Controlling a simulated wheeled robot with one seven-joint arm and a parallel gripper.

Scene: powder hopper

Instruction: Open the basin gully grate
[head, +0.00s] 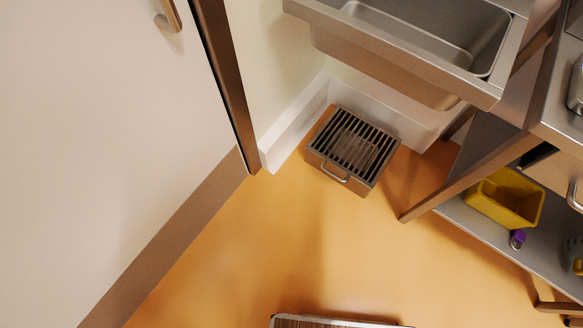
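The basin gully grate (354,143) is a dark slatted metal grid on top of a low box-shaped gully (338,172) on the floor. It lies flat and looks closed. A metal loop handle (334,174) is on the front side, facing the open floor. The gully sits in the corner below the steel basin (420,40), against the white skirting. My gripper is not in this view.
A door (110,130) with a handle (168,16) and brown frame stands at left. A steel bench with a sloping leg (465,175) is at right, with a yellow bin (507,197) and a purple-topped item (517,239) on its lower shelf. The orange floor (280,240) before the gully is clear.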

